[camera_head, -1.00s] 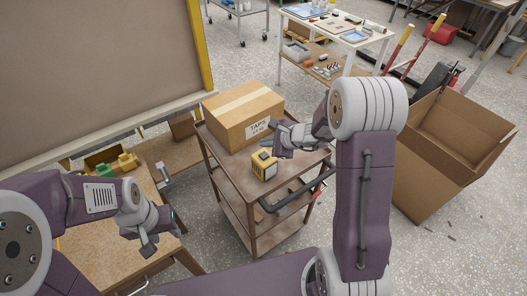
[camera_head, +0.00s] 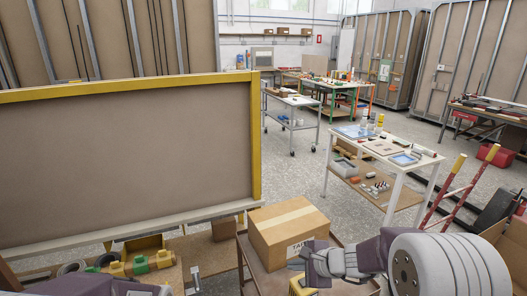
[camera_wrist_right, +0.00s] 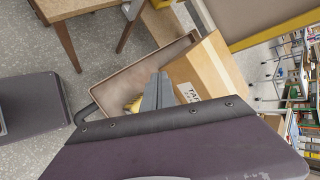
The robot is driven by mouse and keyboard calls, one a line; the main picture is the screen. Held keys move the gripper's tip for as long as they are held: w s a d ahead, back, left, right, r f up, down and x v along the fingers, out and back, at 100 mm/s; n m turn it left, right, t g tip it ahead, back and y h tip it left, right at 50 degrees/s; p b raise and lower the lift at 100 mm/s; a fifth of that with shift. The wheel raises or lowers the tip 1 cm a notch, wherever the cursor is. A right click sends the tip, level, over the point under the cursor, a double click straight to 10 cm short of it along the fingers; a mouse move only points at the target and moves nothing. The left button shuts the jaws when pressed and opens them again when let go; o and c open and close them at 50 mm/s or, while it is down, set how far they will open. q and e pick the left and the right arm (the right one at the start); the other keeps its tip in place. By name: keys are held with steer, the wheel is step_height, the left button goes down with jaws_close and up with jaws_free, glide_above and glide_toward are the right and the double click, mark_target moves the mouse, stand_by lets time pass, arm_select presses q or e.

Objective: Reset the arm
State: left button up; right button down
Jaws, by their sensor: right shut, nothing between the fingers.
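My right gripper (camera_head: 298,262) shows at the bottom of the head view, in front of the cardboard box (camera_head: 290,228) on the brown cart. It is shut with nothing between its fingers. In the right wrist view the grey fingers (camera_wrist_right: 158,92) are together above the cart top, beside the box (camera_wrist_right: 205,70). A yellow-and-black block-like item (camera_head: 302,287) stands on the cart just below the gripper and is partly cut off. It also shows in the right wrist view (camera_wrist_right: 132,105), partly hidden by the fingers. Only a purple part of my left arm shows at the bottom left; its gripper is out of view.
The brown cart (camera_head: 256,265) is close ahead. A white table (camera_head: 400,170) with trays stands at right, near red-and-yellow handles (camera_head: 447,190). Grey floor lies between.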

steer(key=s+f+n+g+h, duration=0.2)
steer(key=s+f+n+g, duration=0.15)
steer(key=s+n, duration=0.85)
steer(key=s+d+f+n+g+h, duration=0.2)
steer(key=s+d+n+h, duration=0.1)
steer(key=s+d, duration=0.4)
steer(key=shift+s+n, duration=0.65)
steer(key=shift+n, duration=0.15)
